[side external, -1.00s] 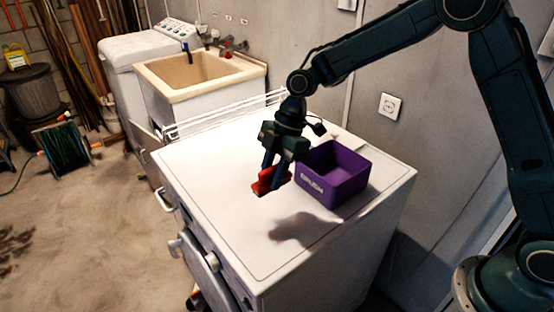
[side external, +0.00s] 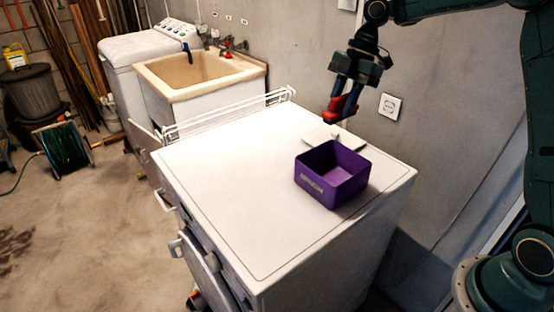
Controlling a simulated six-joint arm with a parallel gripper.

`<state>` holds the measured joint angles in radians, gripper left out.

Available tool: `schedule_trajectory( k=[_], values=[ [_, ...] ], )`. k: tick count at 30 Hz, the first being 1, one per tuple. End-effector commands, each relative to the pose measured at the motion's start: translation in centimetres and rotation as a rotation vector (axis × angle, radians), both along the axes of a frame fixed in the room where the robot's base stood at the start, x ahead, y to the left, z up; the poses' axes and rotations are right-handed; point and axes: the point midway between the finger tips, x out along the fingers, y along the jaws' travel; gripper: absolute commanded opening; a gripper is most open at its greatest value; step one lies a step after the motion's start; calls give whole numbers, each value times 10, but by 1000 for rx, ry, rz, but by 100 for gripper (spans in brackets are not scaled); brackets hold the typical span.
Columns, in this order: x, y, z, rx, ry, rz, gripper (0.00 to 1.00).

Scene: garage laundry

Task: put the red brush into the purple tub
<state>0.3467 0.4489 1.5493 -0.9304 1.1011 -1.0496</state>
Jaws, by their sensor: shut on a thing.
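The purple tub (side external: 345,191) stands upright and open-topped on the white machine top, right of the middle. Its visible inside looks empty. My gripper (side external: 345,103) is shut on the red brush (side external: 340,110) and holds it in the air. In the picture the brush is above the tub's far edge, clear of it. The jaws partly cover the brush.
A flat pale item (side external: 335,137) lies on the machine top (side external: 240,190) behind the tub. A white wire rack (side external: 230,110) runs along the back left edge. The left and front of the top are clear. A wall socket (side external: 390,106) is at the right.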

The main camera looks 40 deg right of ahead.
Motion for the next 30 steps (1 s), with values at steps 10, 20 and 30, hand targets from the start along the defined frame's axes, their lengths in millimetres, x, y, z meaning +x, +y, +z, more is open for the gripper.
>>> schedule_trajectory(
  k=[10,20,30],
  values=[
    [0,0,-11,2,3,-1,7],
    [-1,0,-66,1,6,-1,7],
    [-1,0,-129,1,4,0,7]
  ],
)
